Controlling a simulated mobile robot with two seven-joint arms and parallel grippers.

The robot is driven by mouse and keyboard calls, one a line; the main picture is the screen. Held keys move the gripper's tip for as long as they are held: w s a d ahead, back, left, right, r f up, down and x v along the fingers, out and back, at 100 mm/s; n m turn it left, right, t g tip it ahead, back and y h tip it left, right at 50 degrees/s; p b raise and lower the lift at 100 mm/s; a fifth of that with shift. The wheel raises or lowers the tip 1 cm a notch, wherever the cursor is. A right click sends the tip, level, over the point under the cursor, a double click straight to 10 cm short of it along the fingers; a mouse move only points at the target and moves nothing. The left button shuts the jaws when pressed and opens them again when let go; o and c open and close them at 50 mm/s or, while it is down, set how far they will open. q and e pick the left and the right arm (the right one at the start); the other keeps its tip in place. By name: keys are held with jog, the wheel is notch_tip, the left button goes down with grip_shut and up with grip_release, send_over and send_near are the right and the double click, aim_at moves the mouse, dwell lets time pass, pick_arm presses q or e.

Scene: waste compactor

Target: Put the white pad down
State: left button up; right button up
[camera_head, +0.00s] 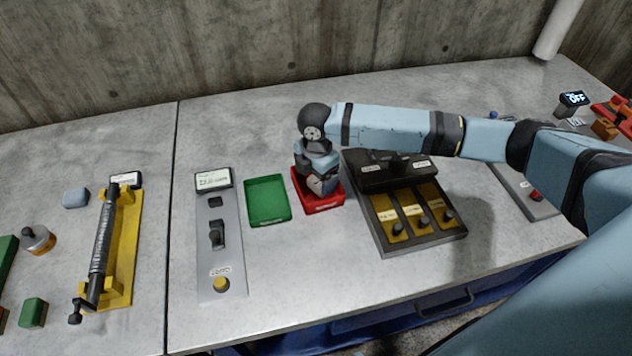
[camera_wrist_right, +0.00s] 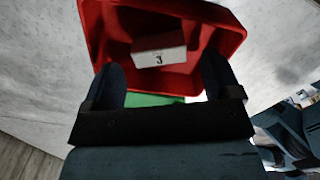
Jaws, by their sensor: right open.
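The white pad (camera_wrist_right: 160,56), with a dark "3" on it, lies inside the red tray (camera_wrist_right: 235,28) in the right wrist view. My right gripper (camera_wrist_right: 163,74) is open, with one finger to each side of the pad and a gap between each finger and the pad. In the head view the right gripper (camera_head: 323,184) points down over the red tray (camera_head: 325,207) and hides the pad. My left gripper is not in view.
A green tray (camera_head: 268,201) stands just left of the red one. A dark box with yellow switch panels (camera_head: 415,215) is close on the right. A grey control panel (camera_head: 221,255) is further left. Bare table lies in front of the trays.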

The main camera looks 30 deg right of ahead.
aim_at(316, 183)
notch_tip(316, 183, up, 9)
dwell(0.3)
dwell(0.5)
